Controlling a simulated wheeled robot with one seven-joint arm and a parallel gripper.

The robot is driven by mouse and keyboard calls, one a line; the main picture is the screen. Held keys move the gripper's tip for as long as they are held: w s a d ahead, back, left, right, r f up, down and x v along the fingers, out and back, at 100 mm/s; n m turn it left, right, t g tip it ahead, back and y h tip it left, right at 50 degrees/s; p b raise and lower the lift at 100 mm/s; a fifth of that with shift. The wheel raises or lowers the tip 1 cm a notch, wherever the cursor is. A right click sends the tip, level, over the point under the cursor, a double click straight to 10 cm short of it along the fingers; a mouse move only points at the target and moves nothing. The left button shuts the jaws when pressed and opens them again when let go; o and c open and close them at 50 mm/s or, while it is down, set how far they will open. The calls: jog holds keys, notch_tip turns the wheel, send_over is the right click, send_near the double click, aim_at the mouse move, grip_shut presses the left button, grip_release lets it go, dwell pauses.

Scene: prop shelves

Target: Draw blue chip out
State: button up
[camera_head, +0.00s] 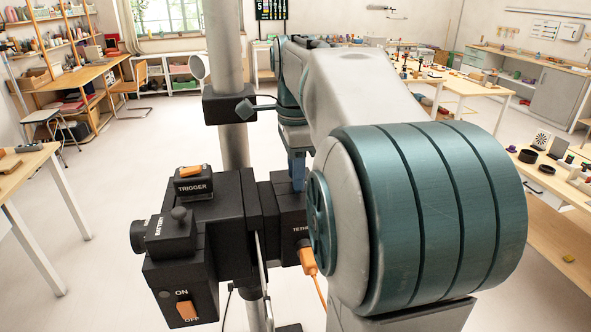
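I cannot make out a blue chip in this view. My own arm fills the middle and right of the picture and hides much of the floor and the room behind it. My gripper does not show.
A table with small props (522,172) stands at the right edge, with a dartboard (541,139) and black round items. More tables and shelves line the far walls. A wooden table (28,172) is at the left. Pale floor (95,262) is open at the lower left.

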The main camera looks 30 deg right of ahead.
jog(key=c, duration=0.4)
jog(key=shift+r+p, duration=0.6)
jog(key=shift+p, duration=0.15)
dwell(1.1)
jog(key=shift+r+p, duration=0.8)
jog(key=shift+r, duration=0.05)
jog(key=shift+r+p, duration=1.15)
jog(key=shift+r, duration=0.15)
jog(key=shift+r+p, duration=1.65)
jog(key=shift+r, duration=0.3)
